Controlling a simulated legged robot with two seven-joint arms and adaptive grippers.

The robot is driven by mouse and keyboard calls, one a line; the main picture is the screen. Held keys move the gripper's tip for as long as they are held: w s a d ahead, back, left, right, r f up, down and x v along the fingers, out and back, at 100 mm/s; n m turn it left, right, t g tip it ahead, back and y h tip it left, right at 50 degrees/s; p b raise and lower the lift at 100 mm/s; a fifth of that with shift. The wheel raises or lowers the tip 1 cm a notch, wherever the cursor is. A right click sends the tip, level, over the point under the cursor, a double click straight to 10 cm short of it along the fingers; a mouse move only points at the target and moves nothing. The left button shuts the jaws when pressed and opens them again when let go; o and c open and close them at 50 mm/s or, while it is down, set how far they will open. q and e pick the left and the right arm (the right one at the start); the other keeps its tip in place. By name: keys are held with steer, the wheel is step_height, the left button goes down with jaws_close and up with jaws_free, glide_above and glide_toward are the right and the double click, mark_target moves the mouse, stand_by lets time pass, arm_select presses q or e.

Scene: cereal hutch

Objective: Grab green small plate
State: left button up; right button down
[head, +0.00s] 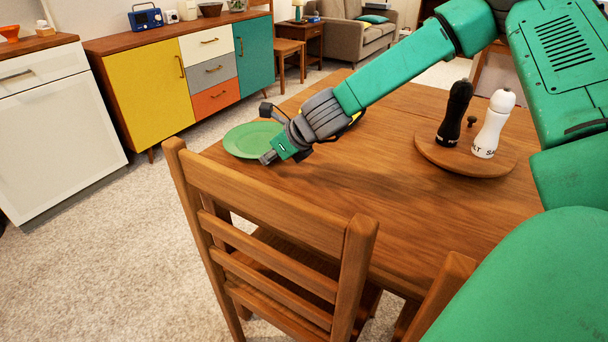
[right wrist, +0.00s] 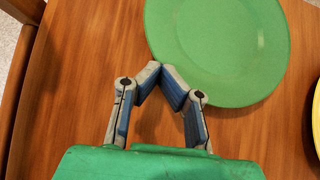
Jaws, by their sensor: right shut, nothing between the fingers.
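The green small plate (head: 243,140) lies flat near the far left corner of the wooden table. It also shows in the right wrist view (right wrist: 225,45), its upper edge cut off by the frame. My right gripper (head: 267,158) is at the near right edge of the plate. In the right wrist view its fingertips (right wrist: 160,72) meet, shut and empty, at the plate's near left rim. I cannot tell whether they touch the plate. My left gripper is not in view.
A yellow plate (right wrist: 316,115) lies right of the green one, mostly hidden behind my arm in the head view. A round wooden board (head: 465,158) holds a black mill (head: 455,113) and a white mill (head: 492,125). A wooden chair (head: 270,215) stands at the table's near side.

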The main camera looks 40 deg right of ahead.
mark_target(248, 155)
steer(key=w, duration=0.2)
steer(key=w+a, duration=0.1)
steer(key=w, duration=0.1)
steer(key=shift+w+a+p, duration=0.15)
steer(key=shift+w+p, duration=0.2)
steer(key=shift+s, duration=0.1)
stand_by(0.7)
